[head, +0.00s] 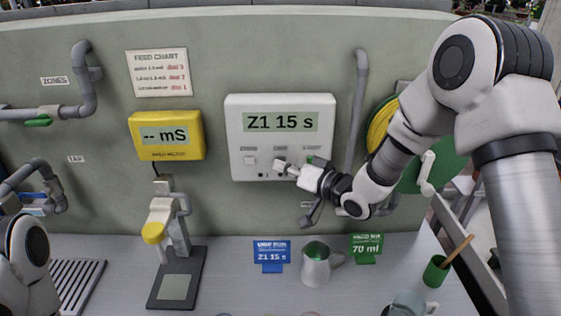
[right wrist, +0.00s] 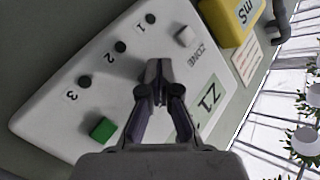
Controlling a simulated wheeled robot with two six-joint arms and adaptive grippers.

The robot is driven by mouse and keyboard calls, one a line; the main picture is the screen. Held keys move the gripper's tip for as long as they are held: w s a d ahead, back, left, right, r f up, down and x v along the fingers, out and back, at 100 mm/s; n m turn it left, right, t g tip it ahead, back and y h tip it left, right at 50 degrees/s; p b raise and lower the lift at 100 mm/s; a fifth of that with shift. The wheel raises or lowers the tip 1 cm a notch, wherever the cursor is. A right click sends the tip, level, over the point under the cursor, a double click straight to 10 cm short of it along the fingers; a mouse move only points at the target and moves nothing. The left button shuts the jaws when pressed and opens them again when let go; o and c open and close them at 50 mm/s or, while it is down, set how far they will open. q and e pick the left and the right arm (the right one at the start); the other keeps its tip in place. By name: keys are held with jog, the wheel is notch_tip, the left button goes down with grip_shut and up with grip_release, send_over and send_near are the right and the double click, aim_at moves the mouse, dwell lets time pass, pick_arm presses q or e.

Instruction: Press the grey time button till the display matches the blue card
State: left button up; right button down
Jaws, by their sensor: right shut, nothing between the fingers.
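The white control box (head: 240,110) hangs on the back wall. Its display (head: 275,122) reads "Z1 15 s". The blue card (head: 271,256) stands on the counter below and also reads "Z1 15 s" on its lower line. My right gripper (head: 283,167) is shut and empty at the middle of the button row, and it also shows in the right wrist view (right wrist: 157,75). It hides the middle button, where the time button sits. I cannot tell whether the fingertips touch it. The zone button (right wrist: 185,36) and green button (right wrist: 103,129) show either side. My left gripper is out of view.
A yellow meter (head: 167,152) reads "-- mS" left of the box. A metal jug (head: 316,268) and a green card (head: 366,246) stand on the counter below my right arm. A green pot (head: 436,272) is at right. Grey pipes run along the wall.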

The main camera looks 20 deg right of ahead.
jog(key=shift+s+a, duration=0.15)
jog(key=shift+s, duration=0.45)
jog(key=s, duration=0.2)
jog(key=s+a+b, duration=0.1)
jog(key=s, duration=0.1)
jog(key=shift+s+a, duration=0.2)
jog(key=shift+s, duration=0.2)
dwell(0.4)
